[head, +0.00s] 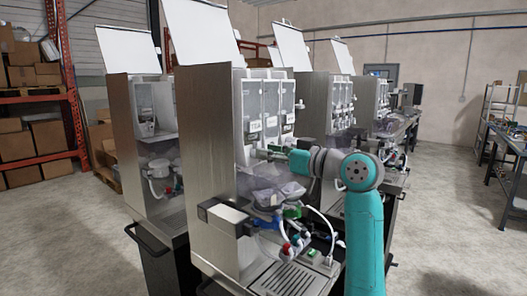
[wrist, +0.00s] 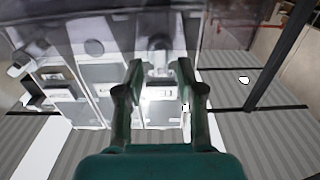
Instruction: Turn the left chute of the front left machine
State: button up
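The nearest machine (head: 205,150) is a tall steel cabinet with a row of clear canisters (head: 268,112) with white labels. My gripper (head: 262,152) is just below the canisters at its front. In the wrist view, my gripper (wrist: 160,68) is open, its two dark green fingers apart. A pale grey chute (wrist: 158,44) shows between and just beyond the fingertips. I cannot tell whether the fingers touch it. More rounded chute parts (wrist: 94,47) show to its left. In the head view the chutes are largely hidden by my gripper and the canisters.
Below are a clear bowl-like part, coloured valves (head: 293,243), hoses and a slotted drip tray (head: 285,278). Another machine (head: 152,150) stands left behind, and more (head: 318,105) stand beyond. Shelves with boxes (head: 35,140) are at far left.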

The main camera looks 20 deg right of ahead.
jog(key=shift+x, duration=1.15)
grip_shut()
